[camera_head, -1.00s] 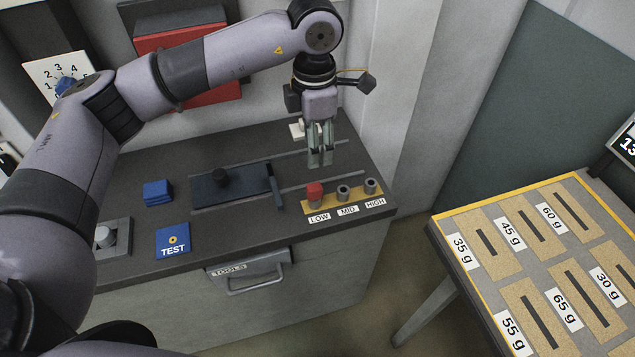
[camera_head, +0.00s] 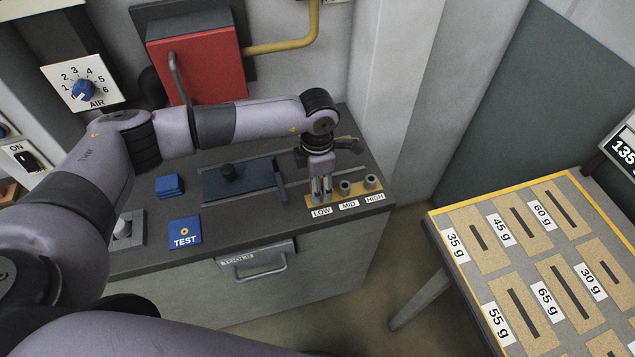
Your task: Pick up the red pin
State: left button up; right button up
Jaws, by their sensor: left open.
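The red pin is mostly hidden behind my left gripper's fingers at the LOW holder; only a bit of red (camera_head: 321,184) shows between them. My left gripper (camera_head: 321,197) points down over the LOW spot of the yellow strip (camera_head: 358,200), its open fingers around or just in front of the pin. I cannot tell whether they touch it. The empty MID holder (camera_head: 345,187) and HIGH holder (camera_head: 371,182) stand to the right. My right gripper is not in view.
A table with weight slots (camera_head: 440,236) stands at the right. A red box (camera_head: 198,68) is on the wall behind.

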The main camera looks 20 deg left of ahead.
pick_arm(q)
jog(key=shift+f, duration=0.1)
grip_shut()
dwell(0.6)
